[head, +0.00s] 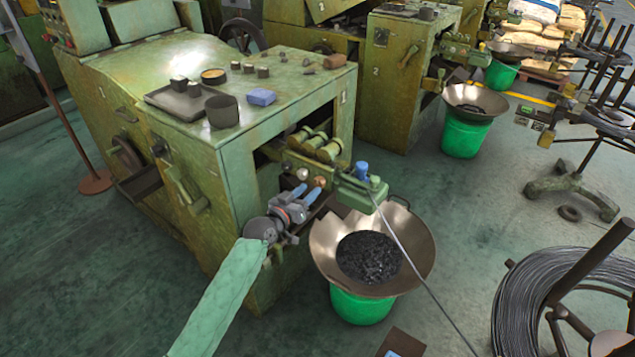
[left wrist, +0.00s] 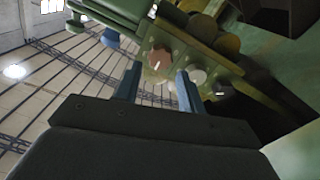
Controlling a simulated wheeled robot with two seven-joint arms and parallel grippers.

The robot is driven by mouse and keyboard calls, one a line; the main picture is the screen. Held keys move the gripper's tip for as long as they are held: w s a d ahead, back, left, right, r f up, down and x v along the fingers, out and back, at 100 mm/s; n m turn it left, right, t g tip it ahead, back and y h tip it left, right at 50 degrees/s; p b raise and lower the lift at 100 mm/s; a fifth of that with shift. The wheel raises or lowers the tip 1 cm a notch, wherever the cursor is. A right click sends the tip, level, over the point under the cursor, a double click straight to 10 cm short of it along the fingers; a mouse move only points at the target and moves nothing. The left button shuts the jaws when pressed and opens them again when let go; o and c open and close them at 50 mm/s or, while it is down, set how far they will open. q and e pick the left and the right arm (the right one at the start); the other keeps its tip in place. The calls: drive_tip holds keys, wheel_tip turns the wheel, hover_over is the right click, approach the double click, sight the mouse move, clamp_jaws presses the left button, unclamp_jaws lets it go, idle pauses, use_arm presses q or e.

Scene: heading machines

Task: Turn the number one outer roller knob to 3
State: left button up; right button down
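The number one machine (head: 230,130) is a worn green block with small roller knobs on its right end, beside brass-coloured rollers (head: 318,143). A copper-coloured knob (head: 320,181) is the outermost; a paler knob (head: 302,173) sits beside it. In the left wrist view the copper knob (left wrist: 160,58) lies ahead between the fingers, with a pale knob (left wrist: 196,75) behind the right finger's side. My left gripper (head: 308,191) is open with blue fingers close to the knobs; contact cannot be told. The fingers also show in the left wrist view (left wrist: 158,80). Dial marks are unreadable. My right gripper is not visible.
A wide metal bowl (head: 325,240) of dark parts sits on a green bucket (head: 362,306) just right of my gripper. A wire (head: 415,265) runs from the green block with a blue cap (head: 361,170). A wire coil (head: 515,300) stands at right.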

sight(317, 183)
use_arm(q)
drive_tip(key=shift+p+x, duration=0.35)
drive_tip(key=shift+x, duration=2.35)
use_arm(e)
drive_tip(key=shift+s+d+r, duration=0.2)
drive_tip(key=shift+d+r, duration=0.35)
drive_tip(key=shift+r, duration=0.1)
use_arm(q)
drive_tip(key=c, duration=0.7)
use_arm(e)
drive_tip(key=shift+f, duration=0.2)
